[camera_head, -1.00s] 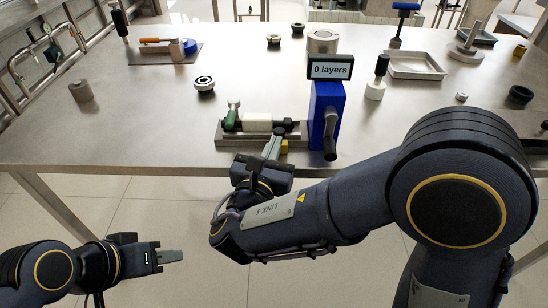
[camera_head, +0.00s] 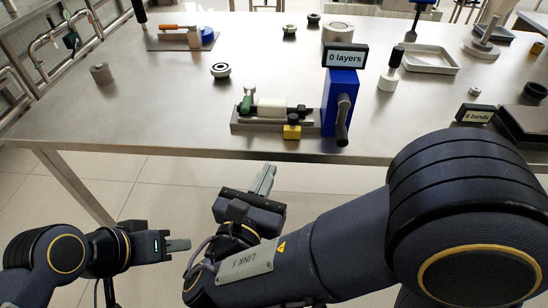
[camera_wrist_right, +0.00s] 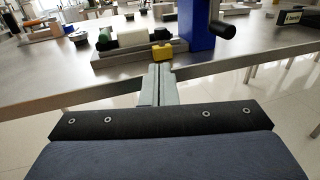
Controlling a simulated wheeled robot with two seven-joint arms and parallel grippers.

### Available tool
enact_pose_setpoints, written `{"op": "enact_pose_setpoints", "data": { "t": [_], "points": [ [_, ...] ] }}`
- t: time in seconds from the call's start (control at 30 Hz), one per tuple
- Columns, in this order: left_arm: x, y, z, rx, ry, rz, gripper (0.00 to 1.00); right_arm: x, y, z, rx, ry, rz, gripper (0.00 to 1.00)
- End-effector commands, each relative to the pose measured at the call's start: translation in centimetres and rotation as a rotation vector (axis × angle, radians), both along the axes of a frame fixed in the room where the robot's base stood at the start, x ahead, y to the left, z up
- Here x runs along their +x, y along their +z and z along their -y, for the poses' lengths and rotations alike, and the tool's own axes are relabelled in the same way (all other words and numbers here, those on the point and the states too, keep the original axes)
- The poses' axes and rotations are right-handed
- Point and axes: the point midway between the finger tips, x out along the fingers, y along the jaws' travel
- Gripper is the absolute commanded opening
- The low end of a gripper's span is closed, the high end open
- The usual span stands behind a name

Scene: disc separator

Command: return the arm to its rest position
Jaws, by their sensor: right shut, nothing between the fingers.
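My right gripper (camera_head: 264,178) is shut and empty, in front of the table's near edge and apart from the winder fixture. Its closed fingers also show in the right wrist view (camera_wrist_right: 158,85). My left gripper (camera_head: 178,245) is at the lower left, well short of the table; its fingers look like one piece from the side. The fixture (camera_head: 270,122) near the front edge carries a white roller (camera_head: 271,108), a green part (camera_head: 247,100) and a yellow block (camera_head: 292,132). Beside it stands a blue crank box (camera_head: 340,100) with a "0 layers" sign (camera_head: 345,58).
The steel table (camera_head: 180,110) has its near edge just beyond my right gripper. The floor in front of the table is clear.

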Motion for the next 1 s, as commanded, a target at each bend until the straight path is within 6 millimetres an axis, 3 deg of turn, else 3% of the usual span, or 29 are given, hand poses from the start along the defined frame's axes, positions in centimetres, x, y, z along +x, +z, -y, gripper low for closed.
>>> {"op": "enact_pose_setpoints", "data": {
  "t": [0.27,0.37,0.47,0.57,0.6,0.7,0.83,1.0],
  "points": [
    [0.0,0.0,0.0,0.000,0.000,0.000,0.36,-0.9,0.0,0.1,0.008,-0.010,-0.006,0.00],
    [0.0,0.0,0.0,0.000,0.000,0.000,0.36,0.0,-0.2,2.5,0.067,-0.079,-0.049,0.00],
    [0.0,0.0,0.0,0.000,0.000,0.000,0.36,1.0,-1.0,7.7,0.211,-0.239,-0.142,0.00],
    [0.0,0.0,0.0,0.000,0.000,0.000,0.36,0.7,-2.9,14.9,0.459,-0.485,-0.261,0.00],
    [0.0,0.0,0.0,0.000,0.000,0.000,0.36,-0.2,-3.9,17.8,0.586,-0.601,-0.305,0.00],
    [0.0,0.0,0.0,0.000,0.000,0.000,0.36,-3.5,-6.6,23.1,0.939,-0.893,-0.381,0.00],
    [0.0,0.0,0.0,0.000,0.000,0.000,0.36,-8.2,-9.0,25.8,1.432,-1.245,-0.382,0.00],
    [0.0,0.0,0.0,0.000,0.000,0.000,0.36,-11.3,-9.6,25.4,1.983,-1.550,-0.271,0.00]
  ]
}}
